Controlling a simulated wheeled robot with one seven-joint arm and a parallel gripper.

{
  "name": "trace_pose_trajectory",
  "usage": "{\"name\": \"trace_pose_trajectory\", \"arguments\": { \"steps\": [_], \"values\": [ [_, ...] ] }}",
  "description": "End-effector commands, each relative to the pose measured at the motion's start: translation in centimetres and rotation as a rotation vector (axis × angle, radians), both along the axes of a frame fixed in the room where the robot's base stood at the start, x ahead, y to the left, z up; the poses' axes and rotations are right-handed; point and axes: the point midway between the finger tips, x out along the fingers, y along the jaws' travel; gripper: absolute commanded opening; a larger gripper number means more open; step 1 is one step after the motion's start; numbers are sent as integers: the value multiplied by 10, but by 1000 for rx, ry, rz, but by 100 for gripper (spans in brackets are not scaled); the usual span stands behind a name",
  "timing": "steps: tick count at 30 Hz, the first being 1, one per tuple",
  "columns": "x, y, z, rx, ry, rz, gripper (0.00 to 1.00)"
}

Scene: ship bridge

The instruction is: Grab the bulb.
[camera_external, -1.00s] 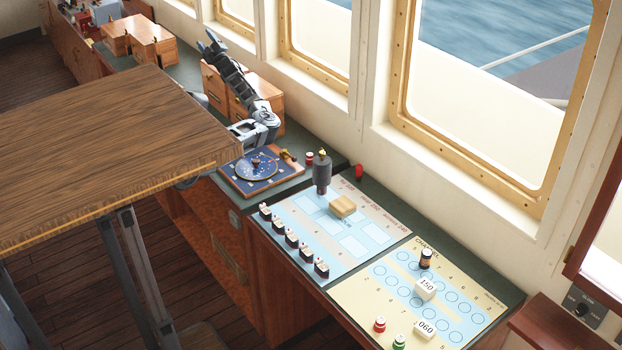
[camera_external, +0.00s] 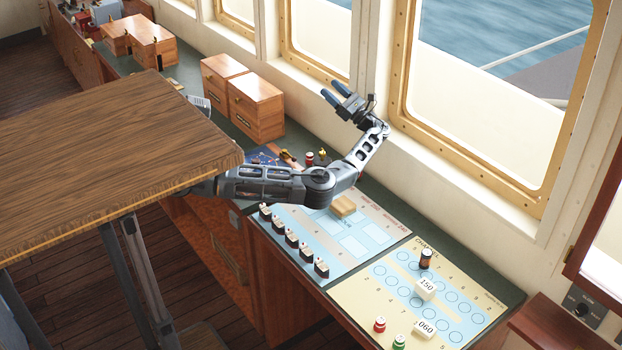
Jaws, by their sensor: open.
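I cannot make out a clear bulb in this view. A small yellow-topped piece (camera_external: 322,154) shows just behind my arm, and most of what is under it is hidden. A small brass-coloured item (camera_external: 288,156) lies to its left on the dark blue board (camera_external: 262,155). My gripper (camera_external: 333,91) is open and empty. It is raised above the counter near the window wall, with its fingers pointing up and to the left.
A light blue board (camera_external: 318,245) carries a wooden block (camera_external: 343,206) and several dark switches. Wooden boxes (camera_external: 256,105) stand left of my gripper. A wooden tabletop (camera_external: 110,150) fills the left.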

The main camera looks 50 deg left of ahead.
Motion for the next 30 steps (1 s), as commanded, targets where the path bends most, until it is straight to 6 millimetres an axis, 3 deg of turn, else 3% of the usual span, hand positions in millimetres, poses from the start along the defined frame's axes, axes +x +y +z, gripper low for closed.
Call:
{"name": "trace_pose_trajectory", "arguments": {
  "steps": [1, 9, 12, 18, 23, 30],
  "values": [
    [6, -13, -37, -56, -3, -60, 60],
    [42, -78, -166, -361, 22, -363, 60],
    [51, -102, -202, -452, 31, -449, 60],
    [59, -131, -237, -551, 39, -542, 60],
    [60, -135, -252, -565, 43, -553, 60],
    [60, -134, -299, -564, 44, -551, 60]
  ]
}}
